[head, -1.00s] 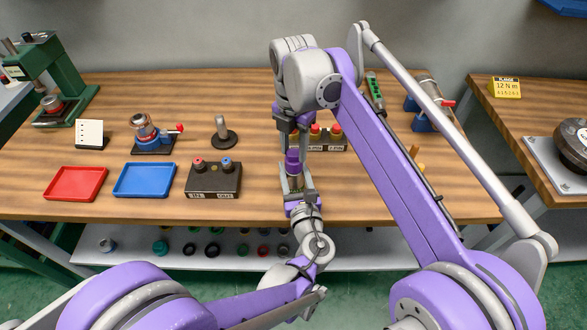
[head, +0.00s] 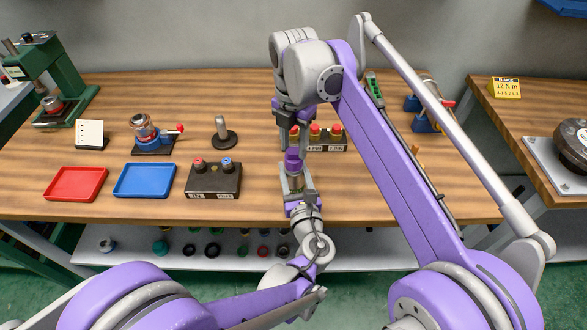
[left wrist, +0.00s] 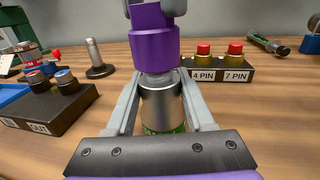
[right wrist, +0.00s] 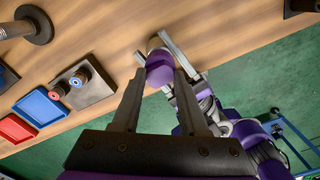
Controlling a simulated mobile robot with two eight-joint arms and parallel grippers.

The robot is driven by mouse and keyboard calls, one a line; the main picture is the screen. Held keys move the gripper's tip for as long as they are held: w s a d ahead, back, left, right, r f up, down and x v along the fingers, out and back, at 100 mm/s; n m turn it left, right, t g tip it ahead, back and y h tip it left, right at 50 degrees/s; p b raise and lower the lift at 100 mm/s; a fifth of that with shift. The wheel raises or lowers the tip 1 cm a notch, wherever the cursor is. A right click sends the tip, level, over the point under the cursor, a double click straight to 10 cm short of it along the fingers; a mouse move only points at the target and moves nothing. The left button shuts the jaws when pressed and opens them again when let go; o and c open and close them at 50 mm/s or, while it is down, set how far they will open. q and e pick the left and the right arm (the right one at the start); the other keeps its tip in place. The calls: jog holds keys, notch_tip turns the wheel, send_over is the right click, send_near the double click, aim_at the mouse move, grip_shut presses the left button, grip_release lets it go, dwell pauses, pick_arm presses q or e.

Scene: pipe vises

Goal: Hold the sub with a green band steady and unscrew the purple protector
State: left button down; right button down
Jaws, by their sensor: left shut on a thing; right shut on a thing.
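The sub (left wrist: 161,106) is an upright metal cylinder with a green band (left wrist: 160,129) low on it, partly hidden. My left gripper (left wrist: 161,112) is shut on the sub, one finger on each side; it also shows in the head view (head: 296,190). The purple protector (left wrist: 154,48) sits upright on top of the sub, with a short grey neck between them. My right gripper (head: 292,150) comes from above and is shut on the protector's upper part. The protector also shows between the fingertips in the right wrist view (right wrist: 160,68).
Behind stands a block with red-capped parts marked 4 PIN and 7 PIN (head: 328,145). To the left are a dark IN/OUT block (head: 213,184), a blue tray (head: 144,181), a red tray (head: 76,185) and a small vise (head: 153,143). The table's front edge is close.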

aim_at(294, 150)
jog(key=shift+r, duration=0.1)
jog(key=shift+r, duration=1.8)
pick_arm(q)
jog(key=shift+c, duration=0.9)
grip_release()
jog(key=s+d, duration=0.2)
jog(key=s, duration=0.9)
jog(key=shift+s+d, duration=0.15)
jog(key=shift+s, duration=0.25)
